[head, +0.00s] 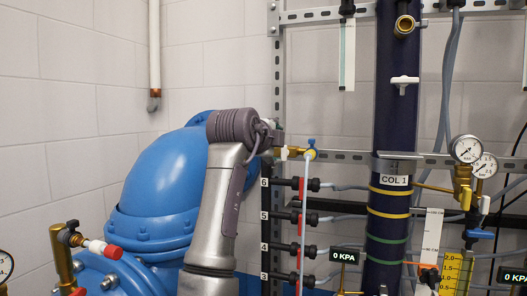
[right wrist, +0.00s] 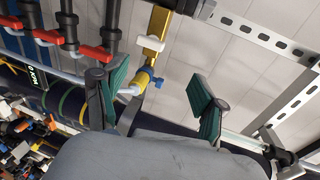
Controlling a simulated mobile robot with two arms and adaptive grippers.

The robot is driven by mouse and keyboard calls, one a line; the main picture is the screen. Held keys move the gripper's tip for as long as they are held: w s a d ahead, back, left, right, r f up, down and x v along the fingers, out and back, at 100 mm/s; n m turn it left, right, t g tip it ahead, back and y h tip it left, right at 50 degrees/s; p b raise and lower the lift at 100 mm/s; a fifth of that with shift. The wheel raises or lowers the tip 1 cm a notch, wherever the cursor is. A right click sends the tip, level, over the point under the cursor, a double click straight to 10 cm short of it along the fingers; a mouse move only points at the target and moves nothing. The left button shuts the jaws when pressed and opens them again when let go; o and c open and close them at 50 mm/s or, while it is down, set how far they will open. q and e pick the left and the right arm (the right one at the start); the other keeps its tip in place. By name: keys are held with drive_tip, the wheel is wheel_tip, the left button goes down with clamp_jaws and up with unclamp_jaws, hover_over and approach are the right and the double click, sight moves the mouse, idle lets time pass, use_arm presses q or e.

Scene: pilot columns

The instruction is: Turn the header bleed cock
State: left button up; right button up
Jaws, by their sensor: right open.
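Which handle is the bleed cock is not marked. My left gripper is out of view.
The dark column (head: 394,120) labelled COL 1 stands right of the fitting. Red-handled valves (head: 299,219) line up below it. A large blue vessel (head: 160,185) stands behind my arm. Metal strut rails (head: 278,80) run beside the fitting.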

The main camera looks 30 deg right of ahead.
drive_tip(key=f+b+v, duration=0.1)
drive_tip(key=b+v, duration=0.2)
drive_tip(key=v, duration=0.4)
drive_tip(key=shift+s+a+f, duration=0.3)
idle(0.3)
idle(0.4)
